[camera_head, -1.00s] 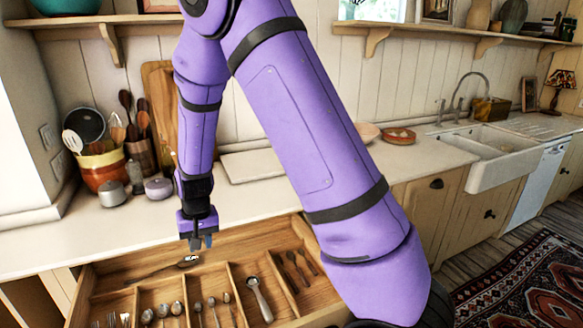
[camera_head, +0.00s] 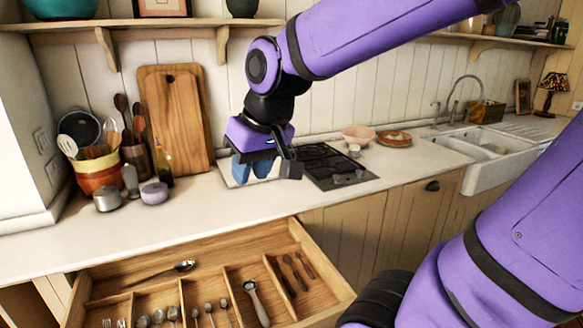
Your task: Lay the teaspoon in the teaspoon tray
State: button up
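The open wooden drawer (camera_head: 190,247) is divided into compartments. A dark-handled spoon (camera_head: 184,266) lies crosswise in its rear compartment. Several small spoons, which look like teaspoons (camera_head: 209,307), lie in a narrow front compartment. Slightly larger spoons (camera_head: 158,316) lie in the compartment to their left. I cannot tell which spoon is the task's teaspoon, and no tray is marked as the teaspoon tray. My gripper (camera_head: 252,168) is raised above the counter, behind the drawer, with blue fingertips pointing down. Nothing shows held in it. The gap between its fingers is unclear.
A pale board (camera_head: 233,176) lies on the counter behind my gripper, beside a dark hob (camera_head: 332,168). A utensil pot (camera_head: 97,172), a small lidded pot (camera_head: 107,199) and a cutting board (camera_head: 172,115) stand left. The front counter is clear.

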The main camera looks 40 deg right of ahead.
jog(key=s+d+r+t+h, duration=0.1)
jog(key=s+r, duration=0.1)
jog(key=s, duration=0.6)
jog(key=shift+s+d+r, duration=0.2)
jog(key=shift+s+d, duration=0.05)
jog(key=shift+s, duration=0.05)
dwell(0.8)
